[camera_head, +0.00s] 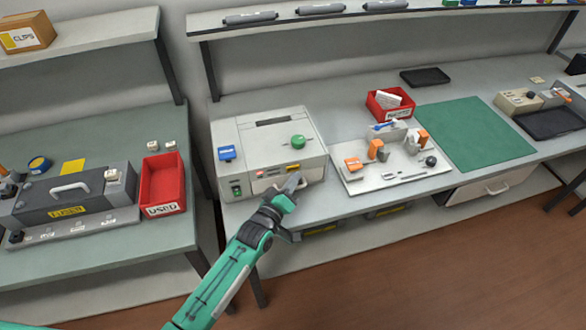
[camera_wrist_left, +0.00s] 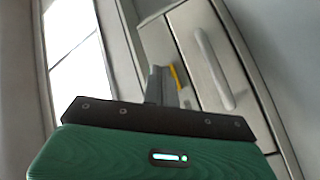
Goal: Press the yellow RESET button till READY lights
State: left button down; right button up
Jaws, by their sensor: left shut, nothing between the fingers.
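The grey machine (camera_head: 235,130) stands on the middle bench, with a green knob, a blue tab and a green switch on it. The yellow button (camera_head: 293,168) is on its front face, at the right; its lettering is too small to read. My left gripper (camera_head: 294,181) is shut and empty, its tips just in front of and below the yellow button; contact cannot be told. In the left wrist view the shut fingers (camera_wrist_left: 157,80) point at the grey front, and a yellow edge (camera_wrist_left: 175,77) shows just right of them. I cannot make out a lit READY lamp. My right gripper is not in view.
A white board with tools (camera_head: 350,185) lies right of the machine, with a red bin (camera_head: 390,107) behind it and a green mat (camera_head: 475,135) further right. A red bin (camera_head: 163,185) and a dark case (camera_head: 75,200) sit on the left bench. A shelf runs above.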

pick_arm(q)
jog(key=shift+w, duration=0.15)
jog(key=shift+w+a, duration=0.15)
jog(key=shift+w, duration=0.1)
jog(key=shift+w+a, duration=0.1)
jog(key=shift+w, duration=0.25)
dwell(0.5)
jog(key=shift+s, duration=0.2)
jog(key=shift+s+d, duration=0.25)
jog(key=shift+s, duration=0.35)
jog(key=s, duration=0.1)
jog(key=s+d+p, duration=0.1)
jog(key=s, duration=0.1)
jog(key=s+p, duration=0.1)
jog(key=shift+s+d, duration=0.25)
jog(key=shift+s, duration=0.1)
